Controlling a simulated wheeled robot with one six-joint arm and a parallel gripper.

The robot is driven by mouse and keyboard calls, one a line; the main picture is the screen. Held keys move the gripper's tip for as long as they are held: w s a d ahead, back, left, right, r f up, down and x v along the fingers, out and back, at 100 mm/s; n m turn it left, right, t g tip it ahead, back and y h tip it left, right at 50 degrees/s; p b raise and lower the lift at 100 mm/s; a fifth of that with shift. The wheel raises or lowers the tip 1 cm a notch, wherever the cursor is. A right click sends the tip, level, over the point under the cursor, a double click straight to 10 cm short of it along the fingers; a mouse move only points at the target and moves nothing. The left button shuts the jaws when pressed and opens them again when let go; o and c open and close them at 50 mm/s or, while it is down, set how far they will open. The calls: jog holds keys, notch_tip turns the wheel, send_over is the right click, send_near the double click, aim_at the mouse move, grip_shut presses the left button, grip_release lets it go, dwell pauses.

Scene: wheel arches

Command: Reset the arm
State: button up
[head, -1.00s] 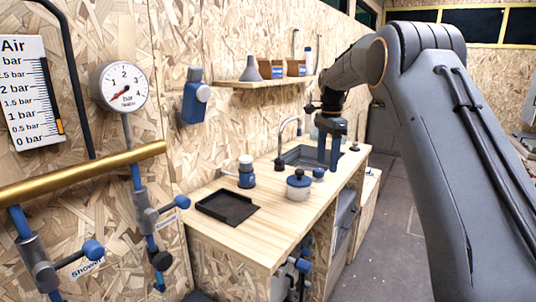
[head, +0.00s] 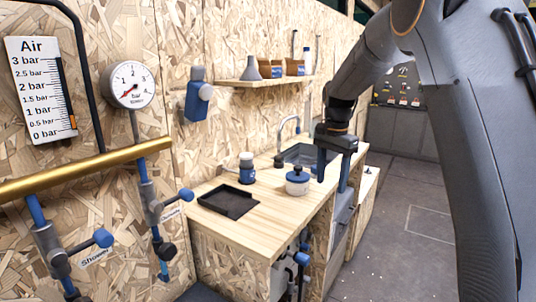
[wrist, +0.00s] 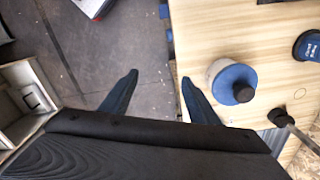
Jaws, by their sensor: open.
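My gripper (head: 333,170) is open and empty in the head view, its blue fingers pointing down over the right edge of the wooden counter (head: 272,205), beside the sink. In the wrist view my gripper (wrist: 158,85) shows two dark blue fingers spread apart. One is over the grey floor and the other is by the counter edge. A white pot with a blue lid (head: 297,180) stands on the counter to the left of the fingers. The pot also shows in the wrist view (wrist: 232,82), close to the right finger and apart from it.
A black tray (head: 228,200) and a blue bottle with a white band (head: 247,168) stand on the counter. A sink (head: 302,153) is behind. A shelf (head: 265,82), gauge (head: 129,85) and brass pipe (head: 85,172) are on the wall. Floor (head: 400,230) is clear at right.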

jog(key=s+f+n, duration=0.3)
jog(key=s, duration=0.8)
jog(key=s+f+n, duration=0.4)
jog(key=s, duration=0.7)
jog(key=s+f+n, duration=0.3)
jog(key=s, duration=0.9)
jog(key=shift+f, duration=0.2)
